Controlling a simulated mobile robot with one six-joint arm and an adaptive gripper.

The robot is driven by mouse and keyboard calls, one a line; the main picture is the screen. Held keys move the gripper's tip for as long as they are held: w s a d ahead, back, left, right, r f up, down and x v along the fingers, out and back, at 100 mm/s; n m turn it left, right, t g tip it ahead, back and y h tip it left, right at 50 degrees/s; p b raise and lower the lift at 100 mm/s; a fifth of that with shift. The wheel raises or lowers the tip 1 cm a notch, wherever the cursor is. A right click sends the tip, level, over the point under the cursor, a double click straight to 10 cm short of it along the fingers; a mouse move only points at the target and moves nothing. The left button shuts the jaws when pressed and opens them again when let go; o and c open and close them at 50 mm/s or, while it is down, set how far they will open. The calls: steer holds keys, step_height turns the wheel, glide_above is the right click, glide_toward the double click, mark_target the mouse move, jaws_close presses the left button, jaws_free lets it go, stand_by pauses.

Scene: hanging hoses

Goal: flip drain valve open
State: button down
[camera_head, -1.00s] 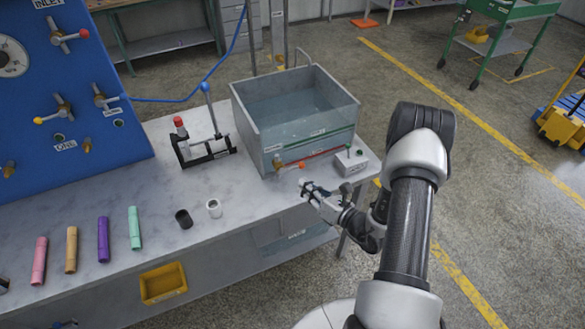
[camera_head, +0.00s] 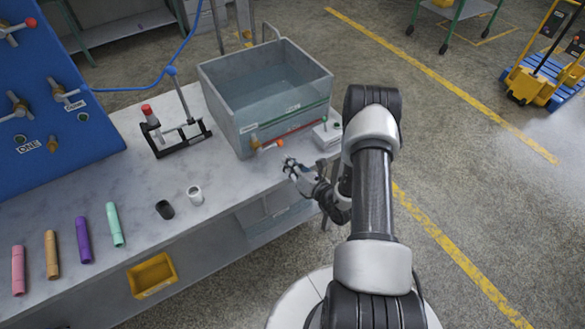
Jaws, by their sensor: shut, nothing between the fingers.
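The drain valve (camera_head: 266,147) is at the lower front of the grey water tank (camera_head: 225,118), near the bench top. It has a brass body and an orange-tipped handle (camera_head: 277,143) that points to the right. My gripper (camera_head: 288,165) is just right of and below the handle in the picture, near the bench's front edge. Its fingers are shut and empty. It appears apart from the handle, though the exact gap is hard to judge. Water stands in the tank.
A black clamp stand (camera_head: 180,137) with a red knob is left of the tank. Black (camera_head: 165,210) and white (camera_head: 195,195) fittings and several coloured tubes lie on the bench (camera_head: 140,185). A yellow bin (camera_head: 152,275) hangs in front.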

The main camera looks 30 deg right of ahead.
mark_target(271, 147)
steer(key=b+x, duration=0.1)
steer(key=x, duration=0.4)
steer(key=shift+w+a, duration=0.1)
steer(key=shift+w, duration=0.2)
